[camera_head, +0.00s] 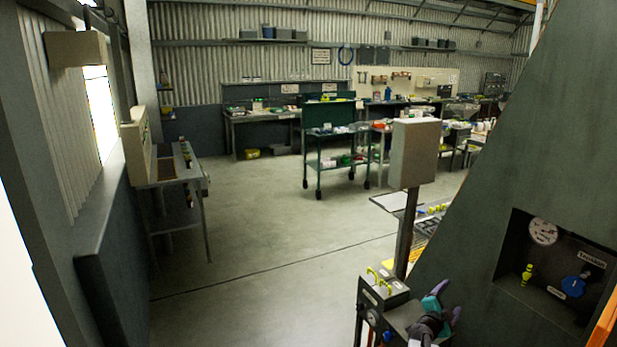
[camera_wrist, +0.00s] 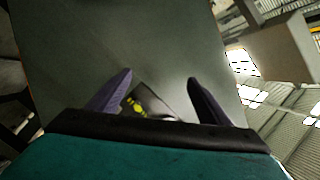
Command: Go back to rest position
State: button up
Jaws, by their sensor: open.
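My gripper (camera_head: 446,304) is at the lower right of the head view, in front of the large dark green machine housing (camera_head: 480,260). Its two purple fingers are apart with nothing between them. In the wrist view my gripper (camera_wrist: 160,82) also shows open, its fingers pointing at the grey-green housing face (camera_wrist: 130,35). A small dark recess with yellow parts (camera_wrist: 135,106) shows between the fingers, beyond them.
A recessed panel (camera_head: 555,270) with a gauge, a blue knob and a yellow part is right of my gripper. A small box with yellow handles (camera_head: 382,280) stands close on its left. A grey box on a post (camera_head: 415,155) rises behind. Open floor (camera_head: 260,240) lies left.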

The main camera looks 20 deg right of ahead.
jog(key=w+a+f+n+t+y, duration=0.15)
jog(key=w+a+f, duration=0.25)
jog(key=a, duration=0.4)
jog(key=w+a+f+n+t+y, duration=0.1)
jog(key=w+a+f+n+y, duration=0.3)
jog(key=a, duration=0.4)
jog(key=w+a+f+n+t+y, duration=0.1)
jog(key=w+a+f+n+t, duration=0.1)
jog(key=w+a+f, duration=0.45)
jog(key=s+a+f+n+g+y+b, duration=0.15)
jog(key=a+f+n+y, duration=0.35)
jog(key=a, duration=0.8)
jog(key=s+a+f+n+y, duration=0.25)
jog(key=a+f, duration=0.45)
jog(key=a, duration=0.7)
jog(key=s+a+f+n+g+y, duration=0.25)
jog(key=s+a+f, duration=0.25)
jog(key=s+a, duration=0.3)
jog(key=s+a+f+n+g+y, duration=0.1)
jog(key=s+a+f+n+g, duration=0.25)
jog(key=s+a+f, duration=0.35)
jog(key=s+d+r+n+g+h, duration=0.1)
jog(key=s+g, duration=0.3)
jog(key=s, duration=0.8)
jog(key=s+d+r+n+g+h, duration=0.1)
jog(key=s+g, duration=0.4)
jog(key=s, duration=0.7)
jog(key=shift+s+d+r+n+g+b, duration=0.15)
jog(key=shift+s+r+n+g+b, duration=0.2)
jog(key=shift+n+b, duration=0.1)
